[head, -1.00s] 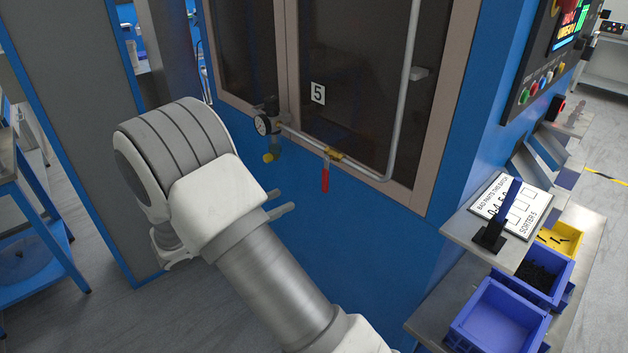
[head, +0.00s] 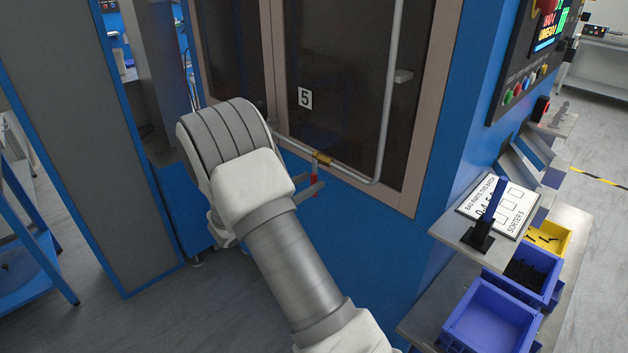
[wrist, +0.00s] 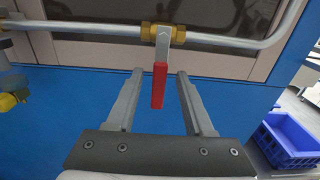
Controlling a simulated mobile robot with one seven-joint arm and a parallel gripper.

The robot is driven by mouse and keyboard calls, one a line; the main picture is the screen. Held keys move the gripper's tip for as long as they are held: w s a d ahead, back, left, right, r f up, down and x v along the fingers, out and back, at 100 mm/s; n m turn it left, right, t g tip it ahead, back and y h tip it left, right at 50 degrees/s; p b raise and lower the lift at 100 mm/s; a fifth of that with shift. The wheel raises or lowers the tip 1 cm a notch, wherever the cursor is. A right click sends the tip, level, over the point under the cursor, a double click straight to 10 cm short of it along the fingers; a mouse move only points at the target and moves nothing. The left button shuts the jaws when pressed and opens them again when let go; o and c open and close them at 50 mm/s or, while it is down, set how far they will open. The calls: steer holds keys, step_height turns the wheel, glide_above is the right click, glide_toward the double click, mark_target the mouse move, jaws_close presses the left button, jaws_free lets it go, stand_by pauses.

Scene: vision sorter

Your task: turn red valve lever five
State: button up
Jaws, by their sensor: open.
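The red valve lever (wrist: 158,86) hangs straight down from a brass valve (wrist: 156,31) on a grey pipe. In the wrist view it shows between the two fingers of my open gripper (wrist: 158,78), with a gap on each side. In the head view the lever (head: 314,180) is partly hidden behind the fingers of my gripper (head: 308,186), just below the brass valve (head: 322,159). The number 5 plate (head: 305,98) is on the dark window above the pipe.
A yellow knob (wrist: 8,102) is at the left in the wrist view. A blue bin (head: 492,317), a black-filled bin and a yellow bin stand on shelves at the right. A sign (head: 500,206) lies above them. A grey panel (head: 90,140) stands at the left.

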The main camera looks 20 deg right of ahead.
steer(key=shift+x, duration=1.25)
jaws_close()
stand_by(0.5)
